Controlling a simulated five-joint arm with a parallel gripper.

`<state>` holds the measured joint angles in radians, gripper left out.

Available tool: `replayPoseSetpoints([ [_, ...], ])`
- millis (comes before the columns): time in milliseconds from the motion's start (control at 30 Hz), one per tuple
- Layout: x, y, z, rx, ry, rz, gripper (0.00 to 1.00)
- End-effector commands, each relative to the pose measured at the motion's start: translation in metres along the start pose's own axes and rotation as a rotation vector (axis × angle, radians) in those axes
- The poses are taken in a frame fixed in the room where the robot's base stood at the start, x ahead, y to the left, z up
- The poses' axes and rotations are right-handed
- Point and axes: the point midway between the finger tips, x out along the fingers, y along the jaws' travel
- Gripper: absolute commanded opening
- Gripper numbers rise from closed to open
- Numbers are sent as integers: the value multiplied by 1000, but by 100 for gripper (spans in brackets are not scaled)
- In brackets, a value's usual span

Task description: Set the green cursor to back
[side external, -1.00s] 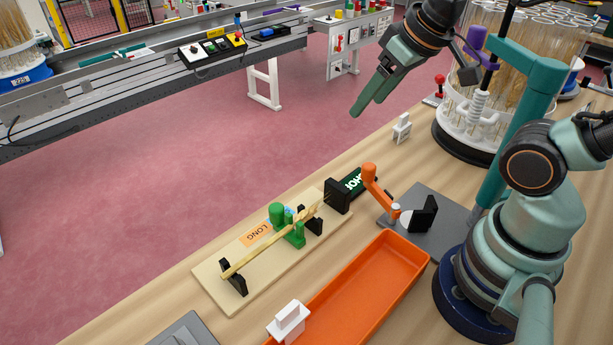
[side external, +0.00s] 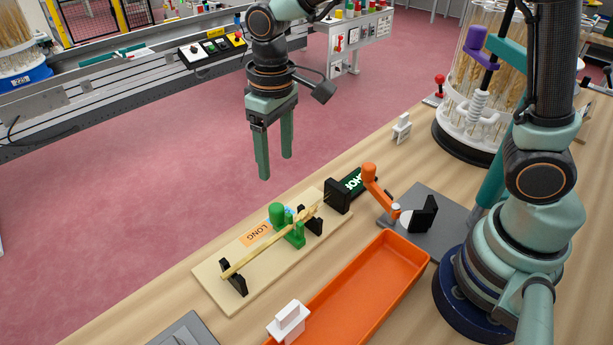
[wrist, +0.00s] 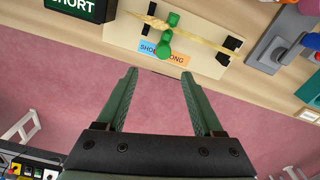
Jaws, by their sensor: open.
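The green cursor (side external: 293,233) sits on the pale board (side external: 213,284), around or against a wheat ear's straw (side external: 254,257) that rests on black supports. Its round green knob (side external: 277,212) stands at the side away from my base. An orange LONG label (side external: 256,233) lies beside it, with a blue label partly hidden behind the knob. In the wrist view the cursor (wrist: 173,20) is near the boundary of the blue SHORT and orange LONG labels. My gripper (side external: 275,168) is open and empty, pointing down, above and beyond the board; it also shows in the wrist view (wrist: 160,75).
An orange tray (side external: 421,253) lies between the board and my base. A black display reading SHORT (wrist: 80,8) and an orange crank (side external: 374,183) stand at the board's right end. A rack of wheat tubes (side external: 455,135) is farther right. The air around my gripper is clear.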

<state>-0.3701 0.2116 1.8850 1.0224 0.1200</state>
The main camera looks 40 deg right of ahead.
Motion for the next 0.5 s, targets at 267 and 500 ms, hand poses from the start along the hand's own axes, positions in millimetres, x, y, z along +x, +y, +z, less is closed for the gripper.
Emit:
replayPoseSetpoints([
  [267,19,-8,-3,-12,-26,3,69],
  [500,60,-7,0,-12,-30,4,69],
])
